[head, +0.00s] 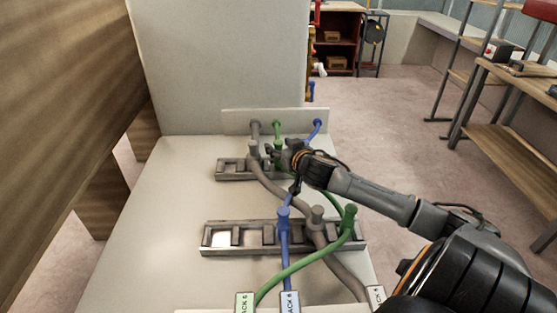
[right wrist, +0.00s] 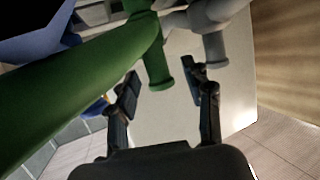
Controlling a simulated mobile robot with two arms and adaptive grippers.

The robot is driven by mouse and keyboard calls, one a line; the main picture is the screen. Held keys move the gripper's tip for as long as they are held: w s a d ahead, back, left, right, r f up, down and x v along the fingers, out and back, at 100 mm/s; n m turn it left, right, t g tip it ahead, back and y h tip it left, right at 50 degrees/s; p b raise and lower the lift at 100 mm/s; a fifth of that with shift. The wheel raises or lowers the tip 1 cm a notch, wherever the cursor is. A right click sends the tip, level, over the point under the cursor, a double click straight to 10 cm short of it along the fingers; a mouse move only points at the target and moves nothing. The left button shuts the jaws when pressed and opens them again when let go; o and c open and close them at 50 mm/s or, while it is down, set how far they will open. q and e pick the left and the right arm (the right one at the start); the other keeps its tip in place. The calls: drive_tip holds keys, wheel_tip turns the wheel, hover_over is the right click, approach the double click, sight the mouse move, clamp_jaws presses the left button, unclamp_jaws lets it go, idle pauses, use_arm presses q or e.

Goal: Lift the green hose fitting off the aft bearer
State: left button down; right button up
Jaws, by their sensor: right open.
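A green hose fitting (head: 277,144) stands at the far slotted bearer (head: 232,170), beside a grey fitting (head: 253,150). My right gripper (head: 274,154) is at this green fitting, and its wrist hides part of it and the bearer's right end. In the right wrist view, the green fitting (right wrist: 156,68) reaches between my two open fingers (right wrist: 162,88), with a gap on each side. The grey fitting (right wrist: 213,42) is close beyond one finger. Another green fitting (head: 349,216) stands at the right end of the near bearer (head: 210,247). My left gripper is out of view.
Blue (head: 283,218) and grey (head: 317,217) fittings stand on the near bearer. A grey hose (head: 283,196) runs between the bearers, partly under my right arm. An upright panel (head: 225,65) closes the back. The white surface (head: 165,210) is clear at left.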

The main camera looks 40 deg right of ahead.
drive_tip(key=shift+w+d+f, duration=0.2)
drive_tip(key=shift+w+f, duration=0.05)
drive_tip(key=shift+w, duration=0.4)
drive_tip(key=shift+c, duration=0.2)
clamp_jaws()
drive_tip(key=shift+r, duration=0.1)
